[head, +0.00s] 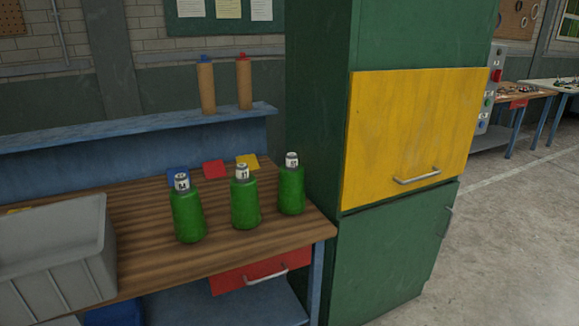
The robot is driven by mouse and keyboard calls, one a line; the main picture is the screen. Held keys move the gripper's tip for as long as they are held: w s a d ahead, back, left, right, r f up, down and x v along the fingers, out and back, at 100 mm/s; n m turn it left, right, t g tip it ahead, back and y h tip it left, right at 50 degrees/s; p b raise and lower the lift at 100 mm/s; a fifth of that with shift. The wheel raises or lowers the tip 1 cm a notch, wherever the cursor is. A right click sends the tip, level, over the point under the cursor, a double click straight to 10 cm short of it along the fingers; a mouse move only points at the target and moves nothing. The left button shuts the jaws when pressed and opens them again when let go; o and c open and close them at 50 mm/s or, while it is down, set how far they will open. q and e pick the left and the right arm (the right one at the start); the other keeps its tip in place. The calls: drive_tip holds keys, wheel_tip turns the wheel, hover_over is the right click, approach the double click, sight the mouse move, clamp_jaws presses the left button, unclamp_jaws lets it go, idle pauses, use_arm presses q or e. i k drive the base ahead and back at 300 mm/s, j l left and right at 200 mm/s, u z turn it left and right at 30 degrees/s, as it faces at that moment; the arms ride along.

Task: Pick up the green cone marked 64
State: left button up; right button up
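The left cone (188,215) has a label that looks like 64, but the print is small and not fully clear. The middle cone (245,203) has a label that seems to read 11. The right cone (291,190) is closest to the cabinet, and its label is too small to read surely. The cones stand apart from each other. Neither of my grippers is in view.
A grey bin (60,255) sits at the bench's left end. Blue, red (215,169) and yellow cards lie behind the cones. Two brown tubes stand on the blue shelf (130,135). A green cabinet with a yellow door (410,130) stands right of the bench.

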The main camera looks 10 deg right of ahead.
sight(189, 223)
drive_tip(key=i+l+u, duration=0.15)
drive_tip(key=u, duration=0.25)
drive_tip(key=i+l+u, duration=0.15)
drive_tip(key=u, duration=0.25)
drive_tip(key=i+l+u, duration=0.1)
drive_tip(key=l+u, duration=0.15)
drive_tip(key=u, duration=0.15)
